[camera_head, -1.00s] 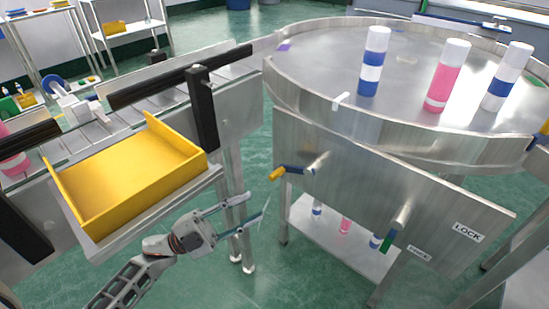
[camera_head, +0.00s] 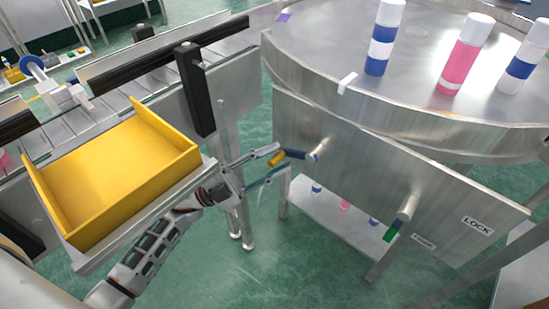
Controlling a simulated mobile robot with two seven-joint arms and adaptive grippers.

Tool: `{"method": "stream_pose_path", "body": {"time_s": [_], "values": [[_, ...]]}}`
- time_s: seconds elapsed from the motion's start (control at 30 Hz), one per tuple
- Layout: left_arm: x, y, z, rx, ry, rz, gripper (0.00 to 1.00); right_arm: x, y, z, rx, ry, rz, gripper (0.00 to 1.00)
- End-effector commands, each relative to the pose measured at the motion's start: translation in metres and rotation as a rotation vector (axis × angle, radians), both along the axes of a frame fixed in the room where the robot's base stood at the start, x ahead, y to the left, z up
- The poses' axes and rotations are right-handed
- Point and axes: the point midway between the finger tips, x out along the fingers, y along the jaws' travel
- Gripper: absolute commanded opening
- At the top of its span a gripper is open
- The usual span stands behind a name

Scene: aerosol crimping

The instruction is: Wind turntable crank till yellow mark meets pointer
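The turntable (camera_head: 420,105) is a round steel table at the upper right. A white pointer tab (camera_head: 347,82) sits at its front left rim, and a purple mark (camera_head: 284,17) lies farther left. I cannot make out the yellow mark clearly. The crank has a blue arm (camera_head: 296,155) and a yellow handle (camera_head: 277,159) and sticks out of the steel front panel (camera_head: 350,165). My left gripper (camera_head: 279,160) is open, with one finger above and one below the yellow handle. Whether the fingers touch it I cannot tell. My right gripper is out of view.
White-capped blue and pink cans, such as the pink one (camera_head: 464,58), stand on the turntable. A yellow tray (camera_head: 110,170) is close beside my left arm. A green-handled lever (camera_head: 393,230) is near the LOCK label (camera_head: 477,227). A black post (camera_head: 196,90) stands left of the crank.

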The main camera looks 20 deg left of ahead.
Motion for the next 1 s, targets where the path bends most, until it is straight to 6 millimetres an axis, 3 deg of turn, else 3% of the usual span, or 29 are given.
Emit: {"method": "stream_pose_path", "body": {"time_s": [0.33,0.43,0.47,0.77,1.0], "values": [[0.002,-0.004,0.002,0.001,0.002,0.000,0.29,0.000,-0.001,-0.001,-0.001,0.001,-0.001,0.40],[0.002,-0.004,0.002,0.001,0.002,0.000,0.03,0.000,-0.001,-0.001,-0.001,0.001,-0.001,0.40],[0.002,-0.004,0.002,0.000,0.001,0.000,0.00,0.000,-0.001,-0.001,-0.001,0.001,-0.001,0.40],[0.003,-0.001,0.012,0.050,-0.025,-0.001,0.00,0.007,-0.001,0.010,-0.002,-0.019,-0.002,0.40],[0.004,0.000,0.017,0.085,-0.041,0.000,0.00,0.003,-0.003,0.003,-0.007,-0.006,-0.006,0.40]]}}
